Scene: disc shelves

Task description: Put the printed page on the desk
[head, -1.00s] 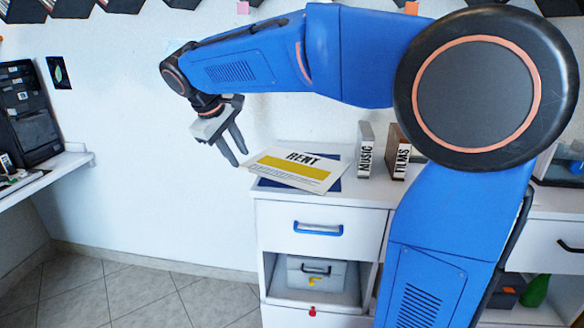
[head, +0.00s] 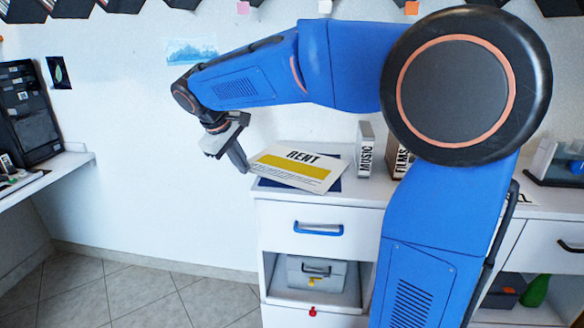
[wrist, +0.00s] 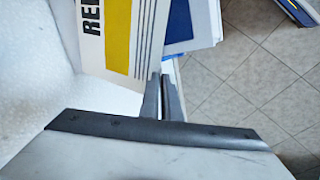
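The printed page (head: 303,167), white with a yellow band and the word RENT, lies on a blue flat thing (head: 333,184) on top of the white cabinet. Its left end sticks out past the blue thing. My gripper (head: 243,166) is at the left edge of the page. In the wrist view the page (wrist: 117,40) reaches down to my gripper's fingertips (wrist: 161,78), which are close together and appear shut on its edge. The fingers hide the exact contact. The desk (head: 68,164) is the white top at the far left, only partly in view.
A black computer tower (head: 28,112) and small items stand on the desk. The MUSIC box (head: 365,150) and FILMS box (head: 402,158) stand upright behind the page on the cabinet (head: 280,207). Open tiled floor (head: 150,290) lies between desk and cabinet.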

